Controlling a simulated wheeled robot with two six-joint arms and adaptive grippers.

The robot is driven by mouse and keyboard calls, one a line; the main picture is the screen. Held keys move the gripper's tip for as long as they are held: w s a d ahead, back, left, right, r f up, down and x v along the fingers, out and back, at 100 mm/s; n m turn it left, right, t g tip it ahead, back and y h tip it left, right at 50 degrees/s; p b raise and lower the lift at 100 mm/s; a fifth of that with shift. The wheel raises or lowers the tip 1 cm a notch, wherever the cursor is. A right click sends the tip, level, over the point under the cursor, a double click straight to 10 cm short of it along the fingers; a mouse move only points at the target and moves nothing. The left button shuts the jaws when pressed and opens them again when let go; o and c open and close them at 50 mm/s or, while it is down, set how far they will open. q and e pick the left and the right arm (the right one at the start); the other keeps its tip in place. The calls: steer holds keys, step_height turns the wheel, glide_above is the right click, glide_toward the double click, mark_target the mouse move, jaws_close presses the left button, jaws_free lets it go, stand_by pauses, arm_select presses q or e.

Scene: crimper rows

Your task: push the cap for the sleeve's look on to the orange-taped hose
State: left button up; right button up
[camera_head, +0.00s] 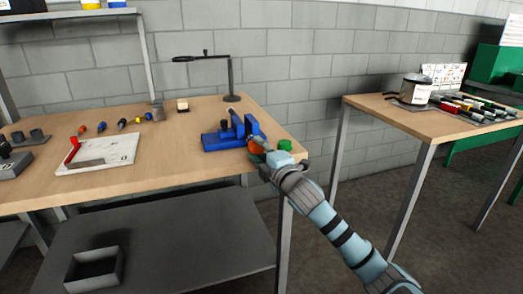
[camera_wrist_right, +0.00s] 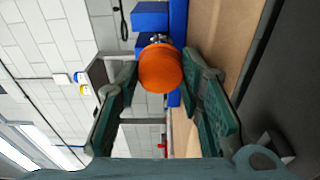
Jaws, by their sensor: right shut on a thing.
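A round orange cap (camera_head: 256,147) is at the front of the blue fixture (camera_head: 222,139), near the right end of the bench. My right gripper (camera_head: 263,158) is at this cap. In the right wrist view the orange cap (camera_wrist_right: 160,69) lies between its two dark green fingers, and the gripper is shut on it. A small silvery part (camera_wrist_right: 157,39) shows just behind the cap, against the blue fixture; the cap hides most of it, so I cannot tell whether they touch. A green round thing (camera_head: 285,145) sits at the bench corner beside the gripper. My left gripper is not in view.
Several short coloured pieces (camera_head: 102,126) lie in a row on the bench (camera_head: 180,165). A white tray (camera_head: 95,155) with a red handle is at the left. A black stand (camera_head: 231,97) is behind the fixture. A second table (camera_head: 440,124) stands at the right.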

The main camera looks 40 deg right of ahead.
steer(key=shift+w+d+p, duration=0.2)
steer(key=shift+w+p, duration=0.3)
steer(key=shift+w, duration=0.1)
steer(key=o, duration=0.8)
steer(key=shift+o, duration=0.2)
steer(key=shift+f, duration=0.1)
steer(key=shift+f, duration=0.1)
steer(key=shift+s+a, duration=0.1)
steer(key=shift+s, duration=0.1)
steer(key=v, duration=1.1)
steer(key=shift+s+r, duration=0.35)
